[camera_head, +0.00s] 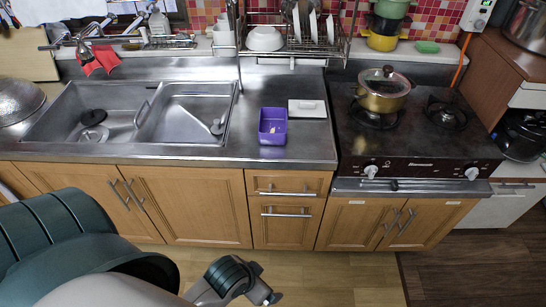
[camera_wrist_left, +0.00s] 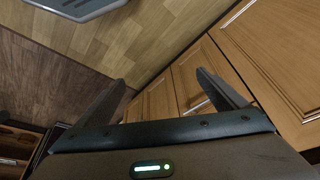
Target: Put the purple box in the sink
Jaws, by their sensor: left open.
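The purple box (camera_head: 272,127) is open-topped and stands on the steel counter, right of the sink and left of the stove. Something small and pale lies inside it. The steel sink (camera_head: 185,112) is set into the counter at the left, with two basins. My left gripper (camera_head: 242,282) is low in front of the cabinets, below and well apart from the box. In the left wrist view my left gripper (camera_wrist_left: 160,80) has its fingers spread with nothing between them; the cabinet doors and floor show beyond. The right gripper is not in view.
A pot (camera_head: 383,90) stands on the stove (camera_head: 415,135). A dish rack (camera_head: 300,45) is behind the counter. Cabinets (camera_head: 190,200) front the counter.

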